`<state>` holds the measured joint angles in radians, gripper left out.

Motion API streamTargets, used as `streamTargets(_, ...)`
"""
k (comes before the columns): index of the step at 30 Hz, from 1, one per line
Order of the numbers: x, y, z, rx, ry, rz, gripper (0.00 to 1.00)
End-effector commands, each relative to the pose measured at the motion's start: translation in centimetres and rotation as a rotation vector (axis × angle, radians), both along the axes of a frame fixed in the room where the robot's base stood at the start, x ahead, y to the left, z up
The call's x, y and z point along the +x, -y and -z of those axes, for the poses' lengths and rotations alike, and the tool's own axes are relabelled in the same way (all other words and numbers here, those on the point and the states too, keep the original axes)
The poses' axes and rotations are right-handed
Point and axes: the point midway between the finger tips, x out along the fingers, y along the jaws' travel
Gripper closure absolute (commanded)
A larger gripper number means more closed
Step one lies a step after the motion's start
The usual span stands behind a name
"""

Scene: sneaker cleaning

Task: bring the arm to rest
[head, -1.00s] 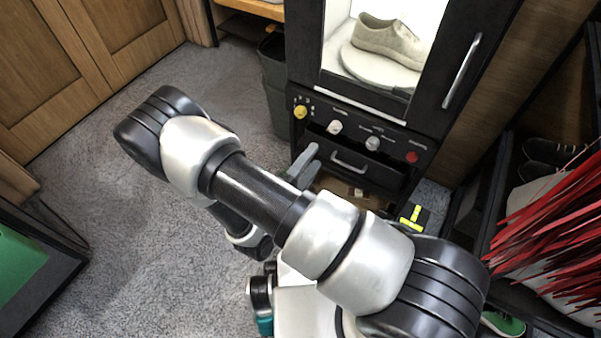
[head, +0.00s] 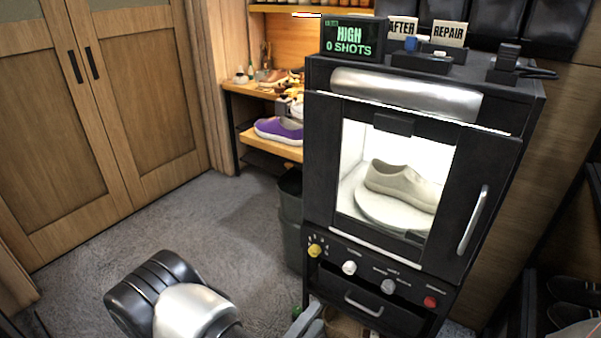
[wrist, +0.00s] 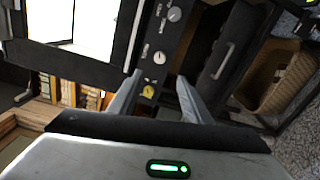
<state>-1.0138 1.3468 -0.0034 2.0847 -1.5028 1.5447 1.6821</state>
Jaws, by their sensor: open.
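My gripper (wrist: 160,90) is open and empty in the wrist view, its two grey fingers apart with the cabinet's control panel beyond them. In the head view only a grey finger (head: 304,325) shows at the bottom edge, in front of the cabinet's lower part. My arm (head: 185,305) enters at the bottom of the head view, bent, and most of it is out of frame.
A black cabinet (head: 315,190) with a lit window holds a pale sneaker (head: 400,184) on a round white turntable (head: 390,212). Its drawer (head: 350,297) is below the knobs. A grey bin (head: 291,235) stands left of it. The carpet (head: 190,225) is clear.

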Motion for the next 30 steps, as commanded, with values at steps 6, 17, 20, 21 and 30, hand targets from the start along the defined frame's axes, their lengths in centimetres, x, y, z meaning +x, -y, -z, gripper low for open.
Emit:
streamTargets(6,0.8,2.4,-4.8,0.044,-0.019,0.214,0.56)
streamTargets(17,-3.1,10.6,-16.1,0.387,-0.245,0.804,0.56)
streamTargets(20,-4.9,11.8,-18.3,0.543,-0.315,0.900,0.56)
streamTargets(21,-5.6,12.1,-19.1,0.611,-0.340,0.928,0.56)
streamTargets(30,-9.5,12.0,-25.1,1.168,-0.433,0.908,0.56)
